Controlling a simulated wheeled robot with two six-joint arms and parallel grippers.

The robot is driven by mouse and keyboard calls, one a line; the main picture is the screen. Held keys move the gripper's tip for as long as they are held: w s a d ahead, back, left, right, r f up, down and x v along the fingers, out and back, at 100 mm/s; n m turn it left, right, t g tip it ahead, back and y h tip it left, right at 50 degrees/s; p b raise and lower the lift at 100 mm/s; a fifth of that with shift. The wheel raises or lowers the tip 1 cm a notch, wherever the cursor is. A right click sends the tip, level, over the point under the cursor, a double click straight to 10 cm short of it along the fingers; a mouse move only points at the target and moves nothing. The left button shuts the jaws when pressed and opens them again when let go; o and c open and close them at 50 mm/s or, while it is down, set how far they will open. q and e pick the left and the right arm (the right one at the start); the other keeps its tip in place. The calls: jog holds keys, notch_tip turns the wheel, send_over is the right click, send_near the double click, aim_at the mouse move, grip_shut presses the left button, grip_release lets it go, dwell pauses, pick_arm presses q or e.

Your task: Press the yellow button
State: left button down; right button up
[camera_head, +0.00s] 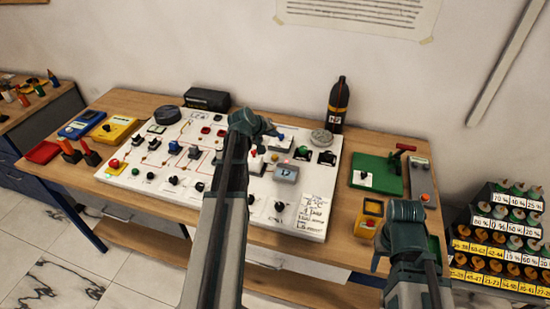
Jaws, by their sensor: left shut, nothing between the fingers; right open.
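A small yellow box (369,218) stands on the table right of the white panel. A second small yellow box (115,168) with a red top sits at the panel's left edge. My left gripper (254,124) is shut and empty over the panel's upper middle; its fingertips are mostly hidden. My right gripper (405,214) is open and empty, just right of the first yellow box, over the table's front right.
The white panel (313,213) carries several knobs, switches and coloured buttons. A dark bottle (337,105) and black box (207,99) stand behind it. A green board (377,175) lies at right. Blue and yellow meters (115,129) lie at left. A rack (505,240) stands beyond the table.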

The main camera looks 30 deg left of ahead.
aim_at(272, 157)
pick_arm(q)
jog(key=shift+f+b, duration=3.9)
jog(key=shift+f, duration=0.2)
jog(key=shift+f, duration=0.15)
jog(key=shift+f+b, duration=0.15)
jog(key=shift+b, duration=0.15)
jog(key=shift+d, duration=0.1)
jog(key=shift+s+d+f+b, duration=0.1)
jog(key=shift+s+f+b, duration=0.2)
jog(key=shift+f+b, duration=0.55)
jog(key=shift+w+r, duration=0.1)
jog(key=shift+r, duration=0.1)
jog(key=shift+w+a+r+p, duration=0.25)
jog(key=shift+a+r+p, duration=0.2)
jog(key=shift+p, duration=0.05)
jog(key=shift+w+a+r, duration=0.1)
jog(key=shift+w+a, duration=0.05)
jog(key=shift+a, duration=0.05)
jog(key=shift+r+p, duration=0.1)
jog(key=shift+p, duration=0.2)
